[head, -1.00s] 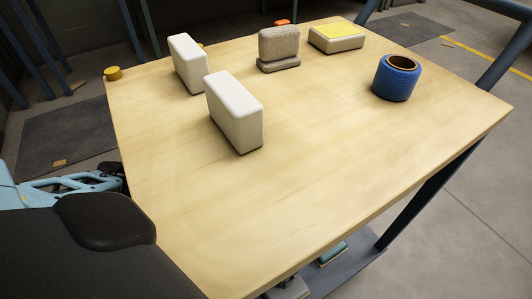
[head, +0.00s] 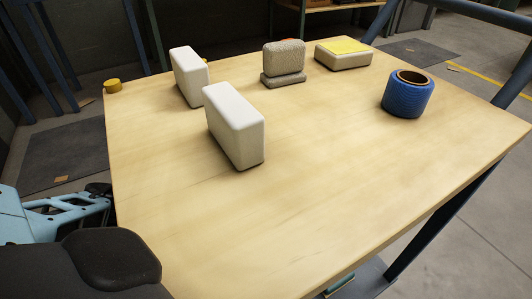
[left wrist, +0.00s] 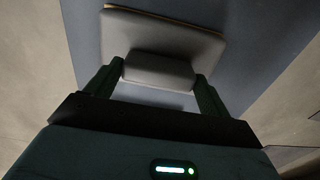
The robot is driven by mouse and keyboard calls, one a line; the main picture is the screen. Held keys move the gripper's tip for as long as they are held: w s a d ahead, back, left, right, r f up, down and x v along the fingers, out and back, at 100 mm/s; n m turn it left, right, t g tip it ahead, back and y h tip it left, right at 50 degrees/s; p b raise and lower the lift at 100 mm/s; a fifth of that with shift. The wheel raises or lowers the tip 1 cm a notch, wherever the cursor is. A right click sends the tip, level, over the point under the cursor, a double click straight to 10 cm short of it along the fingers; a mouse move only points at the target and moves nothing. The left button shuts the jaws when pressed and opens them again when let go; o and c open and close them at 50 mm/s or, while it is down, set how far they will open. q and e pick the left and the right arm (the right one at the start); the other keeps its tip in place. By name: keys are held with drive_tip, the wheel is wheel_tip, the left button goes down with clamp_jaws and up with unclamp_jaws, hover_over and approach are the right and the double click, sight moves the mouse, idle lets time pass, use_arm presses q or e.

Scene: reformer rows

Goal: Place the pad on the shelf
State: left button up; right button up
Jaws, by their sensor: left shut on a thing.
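The pad (left wrist: 165,32) is a grey, flat, round-cornered piece with a thick grip block, seen in the left wrist view. My left gripper (left wrist: 155,78) is shut on that grip block, one dark finger on each side. A blue-grey flat surface (left wrist: 245,60) lies behind the pad; I cannot tell whether they touch. In the head view, a blue-grey lower shelf (head: 372,277) shows under the table's front right edge. The pad and left gripper jaws cannot be made out there. My right gripper is in neither view.
The wooden tabletop (head: 300,210) is clear in front. On it stand two white blocks (head: 235,125) (head: 188,75), a speckled grey block on a base (head: 284,60), a beige block with yellow top (head: 343,58), a blue roll (head: 407,97) and a small yellow cylinder (head: 112,86).

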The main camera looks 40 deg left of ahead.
use_arm(q)
drive_tip(key=o, duration=1.3)
drive_tip(key=shift+f, duration=0.1)
wheel_tip(320, 180, up, 12)
drive_tip(key=p, duration=0.4)
